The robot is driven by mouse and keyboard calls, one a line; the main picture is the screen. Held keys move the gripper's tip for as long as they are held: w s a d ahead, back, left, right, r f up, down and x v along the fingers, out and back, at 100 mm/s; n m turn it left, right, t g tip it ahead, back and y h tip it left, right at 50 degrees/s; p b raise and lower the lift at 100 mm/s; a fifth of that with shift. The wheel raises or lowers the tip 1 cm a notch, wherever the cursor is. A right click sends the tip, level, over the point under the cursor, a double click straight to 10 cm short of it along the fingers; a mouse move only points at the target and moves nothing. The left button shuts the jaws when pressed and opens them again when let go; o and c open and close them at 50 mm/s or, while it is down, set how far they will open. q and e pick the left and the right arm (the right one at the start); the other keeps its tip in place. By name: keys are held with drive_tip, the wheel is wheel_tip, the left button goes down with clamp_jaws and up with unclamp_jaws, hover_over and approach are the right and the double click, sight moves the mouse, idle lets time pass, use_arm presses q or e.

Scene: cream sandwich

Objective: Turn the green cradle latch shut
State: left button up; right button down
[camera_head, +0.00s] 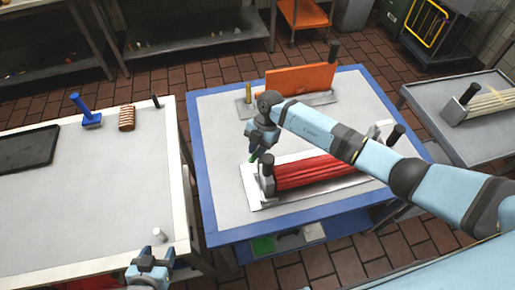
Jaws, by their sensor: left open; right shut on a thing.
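The green cradle latch (253,158) shows as a small green piece at the left end of the grey cradle (254,197) on the blue-edged table. The cradle holds a bundle of red rods (315,172). My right gripper (256,152) points down over the cradle's left end and is shut on the green latch; its fingers hide most of it. The latch's turn angle cannot be told. My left gripper (152,254) is open and low at the front edge of the white table, apart from the cradle.
An orange board (300,80) stands in a holder behind my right arm. The white table (90,205) at left carries a blue-handled tool (88,112), a brown ridged block (127,118), a black tray (25,149) and a small white cylinder (159,234). A grey table (485,135) with pale rods stands right.

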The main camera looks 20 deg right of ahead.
drive_tip(key=n+b, duration=0.1)
drive_tip(key=n, duration=0.1)
drive_tip(key=n+h, duration=0.1)
drive_tip(key=shift+s+d+n+g+b, duration=0.1)
drive_tip(key=shift+d+n+g+b, duration=0.1)
drive_tip(key=shift+n+g+b, duration=0.2)
drive_tip(key=n+h+b, duration=0.1)
drive_tip(key=n, duration=0.1)
drive_tip(key=n+b, duration=0.1)
drive_tip(key=n, duration=0.1)
drive_tip(key=shift+s+d+g+h, duration=0.1)
drive_tip(key=shift+d+g+h, duration=0.1)
drive_tip(key=shift+g+h, duration=0.15)
drive_tip(key=shift+d+n+h+b, duration=0.15)
drive_tip(key=shift+n+h+b, duration=0.3)
drive_tip(key=shift+n+b, duration=0.5)
drive_tip(key=shift+n, duration=0.25)
drive_tip(key=c, duration=1)
unclamp_jaws()
drive_tip(key=b+v, duration=0.2)
drive_tip(key=v, duration=1.2)
